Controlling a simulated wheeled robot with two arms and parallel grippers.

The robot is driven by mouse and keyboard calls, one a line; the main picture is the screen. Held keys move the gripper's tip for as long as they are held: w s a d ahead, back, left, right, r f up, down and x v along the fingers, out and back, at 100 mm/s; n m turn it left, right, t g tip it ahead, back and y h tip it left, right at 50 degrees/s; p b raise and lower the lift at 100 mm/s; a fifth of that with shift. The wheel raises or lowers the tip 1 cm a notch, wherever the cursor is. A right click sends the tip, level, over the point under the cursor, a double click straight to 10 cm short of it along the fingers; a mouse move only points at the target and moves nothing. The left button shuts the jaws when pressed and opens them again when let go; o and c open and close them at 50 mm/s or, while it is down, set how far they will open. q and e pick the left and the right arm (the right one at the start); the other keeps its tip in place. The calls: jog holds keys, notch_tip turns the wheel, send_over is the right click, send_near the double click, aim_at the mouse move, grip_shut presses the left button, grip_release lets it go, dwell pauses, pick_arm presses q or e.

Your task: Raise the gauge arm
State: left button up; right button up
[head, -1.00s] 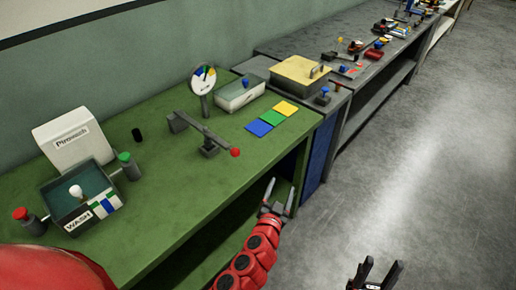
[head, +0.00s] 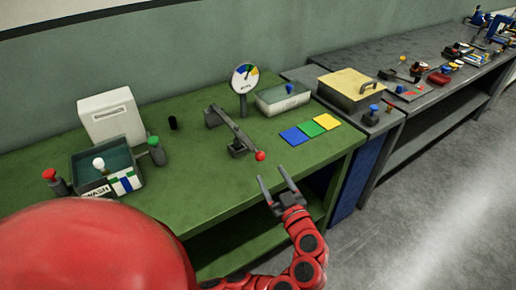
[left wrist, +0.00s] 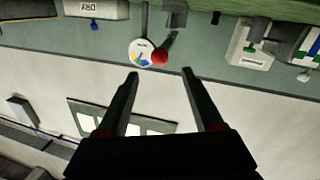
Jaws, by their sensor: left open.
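The gauge arm (head: 232,129) is a grey bar on a small stand on the green bench, with a grey block at its far end and a red ball (head: 260,156) at its near end. The ball end hangs near the bench's front edge. A round gauge dial (head: 245,77) stands on a post behind it. My left gripper (head: 278,183) is open and empty, just in front of and below the red ball, apart from it. In the left wrist view the red ball (left wrist: 160,57) shows beyond and between the open fingertips (left wrist: 160,73), beside the dial (left wrist: 141,52). My right gripper is not in view.
A wash basin (head: 103,168) stands left. A grey bench (head: 410,85) with several items continues right. The floor (head: 440,190) in front is clear.

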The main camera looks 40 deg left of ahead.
aim_at(256, 149)
pick_arm(q)
jog(key=p+x, duration=0.3)
jog(key=x, duration=0.9)
jog(key=shift+w+a, duration=0.15)
jog(key=shift+a, duration=0.1)
jog(key=c, duration=1)
jog(key=shift+r, duration=0.1)
grip_shut()
jog(key=shift+d+r, duration=0.1)
jog(key=shift+d, duration=0.05)
